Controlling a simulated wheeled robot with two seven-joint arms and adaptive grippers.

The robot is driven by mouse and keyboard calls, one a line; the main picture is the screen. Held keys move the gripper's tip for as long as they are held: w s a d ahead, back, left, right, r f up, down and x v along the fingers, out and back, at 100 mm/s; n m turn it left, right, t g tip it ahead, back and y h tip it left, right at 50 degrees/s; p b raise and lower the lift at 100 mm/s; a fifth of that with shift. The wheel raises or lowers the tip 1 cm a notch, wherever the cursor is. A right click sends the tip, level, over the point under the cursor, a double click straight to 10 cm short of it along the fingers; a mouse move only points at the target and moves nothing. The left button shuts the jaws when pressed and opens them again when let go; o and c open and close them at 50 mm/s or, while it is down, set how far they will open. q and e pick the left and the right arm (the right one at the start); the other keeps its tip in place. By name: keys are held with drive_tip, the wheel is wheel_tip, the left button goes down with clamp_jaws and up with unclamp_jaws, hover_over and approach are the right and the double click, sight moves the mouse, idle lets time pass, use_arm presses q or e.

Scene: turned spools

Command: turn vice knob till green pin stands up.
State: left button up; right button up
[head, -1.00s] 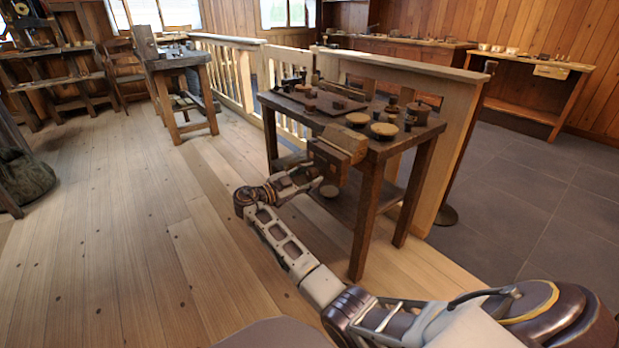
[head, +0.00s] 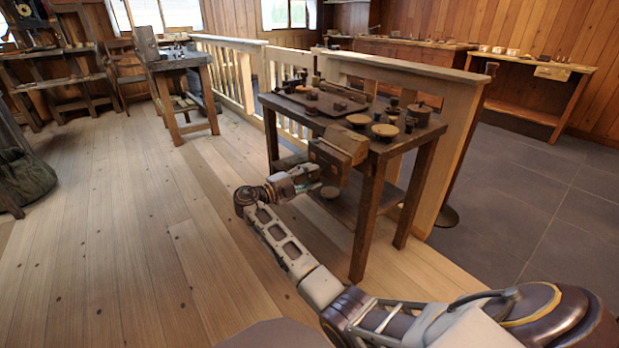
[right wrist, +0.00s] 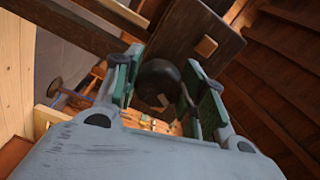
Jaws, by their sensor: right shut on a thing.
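The wooden vice (head: 340,148) is fixed to the near side of a dark workbench. Its dark round knob (right wrist: 158,80) shows between the green-padded fingers in the right wrist view. My right gripper (head: 318,172) reaches the vice from the left and is shut on the knob; the head view hides the knob behind the gripper. The wrist view also shows the right gripper (right wrist: 160,90) with a finger on each side of the knob. I cannot make out the green pin in either view. My left gripper is not in view.
The dark workbench (head: 374,205) carries several turned wooden pieces and a board. A pale wooden railing (head: 440,90) stands right behind it. Another bench (head: 180,62) stands at the back left. The plank floor (head: 130,240) to the left is clear.

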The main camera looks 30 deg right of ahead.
drive_tip(key=shift+s+a+f+m, duration=0.1)
drive_tip(key=shift+a+f+m, duration=0.1)
drive_tip(key=shift+m, duration=1)
drive_tip(key=o, duration=0.9)
drive_tip(key=shift+o, duration=0.7)
drive_tip(key=shift+r, duration=0.15)
drive_tip(key=shift+d, duration=0.1)
drive_tip(key=a, duration=1.2)
drive_tip(key=shift+s, duration=0.45)
